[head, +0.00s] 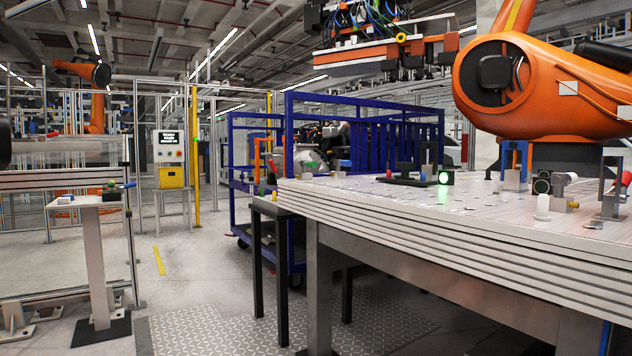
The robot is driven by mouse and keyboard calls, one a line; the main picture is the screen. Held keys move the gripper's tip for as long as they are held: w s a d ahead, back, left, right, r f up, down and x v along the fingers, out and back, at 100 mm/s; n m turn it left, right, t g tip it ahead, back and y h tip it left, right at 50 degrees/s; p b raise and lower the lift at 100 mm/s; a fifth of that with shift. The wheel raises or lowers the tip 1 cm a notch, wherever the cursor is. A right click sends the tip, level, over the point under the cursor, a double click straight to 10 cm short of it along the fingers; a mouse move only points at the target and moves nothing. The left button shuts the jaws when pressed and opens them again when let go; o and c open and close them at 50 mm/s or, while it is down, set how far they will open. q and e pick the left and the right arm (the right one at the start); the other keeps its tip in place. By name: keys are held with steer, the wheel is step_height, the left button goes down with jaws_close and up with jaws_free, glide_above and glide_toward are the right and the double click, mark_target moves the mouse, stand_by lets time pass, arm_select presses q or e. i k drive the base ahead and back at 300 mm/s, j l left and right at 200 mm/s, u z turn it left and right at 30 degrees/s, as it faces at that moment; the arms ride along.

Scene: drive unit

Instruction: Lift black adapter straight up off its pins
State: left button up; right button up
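A low black piece (405,180) with a flat base and an upright part lies on the far left part of the large work table (480,208). It may be the black adapter, but I cannot tell at this distance. No pins can be made out under it. Neither of my grippers can be made out in the head view. A dark rounded shape is cut off at the left edge, and I cannot tell what it is.
A small black box with a green light (446,177) and several clamps (515,167) stand on the table. A large orange robot arm (545,85) is behind it. A blue cage cart (262,180) stands left of the table. The floor (205,270) at centre left is open.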

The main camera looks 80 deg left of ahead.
mark_target(405, 167)
steer(key=j+u, duration=0.1)
steer(key=u, duration=0.3)
steer(key=i+u, duration=0.15)
steer(key=u, duration=0.7)
steer(key=i+u, duration=0.15)
steer(key=u, duration=0.25)
steer(key=i+u, duration=0.1)
steer(key=u, duration=0.35)
